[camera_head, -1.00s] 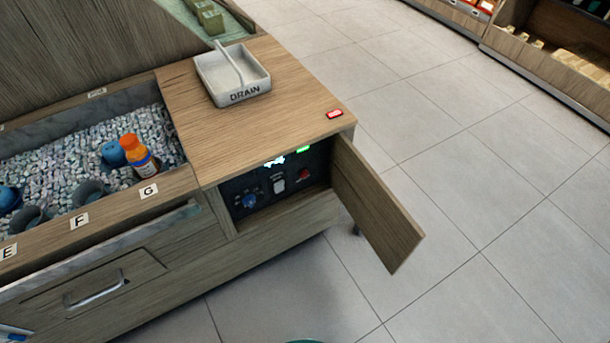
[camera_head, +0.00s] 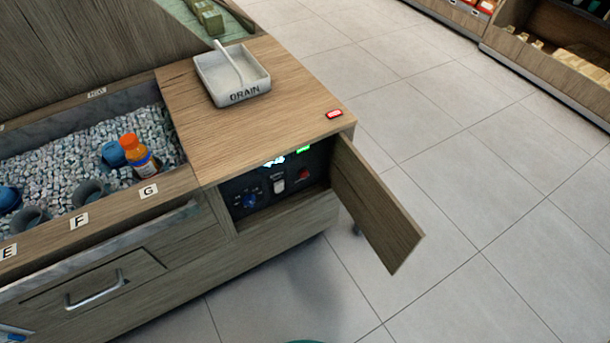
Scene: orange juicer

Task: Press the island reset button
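A dark control panel (camera_head: 262,205) sits inside the open compartment at the right end of the wooden island. It carries a blue knob (camera_head: 249,201), a white switch (camera_head: 278,185) and a red button or switch (camera_head: 304,174). Small lit displays, one of them green (camera_head: 303,149), show above them. A small red label or button (camera_head: 334,114) lies on the island top near its right corner. The lettering on these is too small to read, so I cannot tell which is the reset button. Neither of my grippers is in view.
The wooden door (camera_head: 375,205) stands open, jutting out to the right of the panel. A white DRAIN tray (camera_head: 262,88) is on the island top. An ice bin with an orange-capped bottle (camera_head: 138,157) is at left. The tiled floor (camera_head: 460,230) at right is clear.

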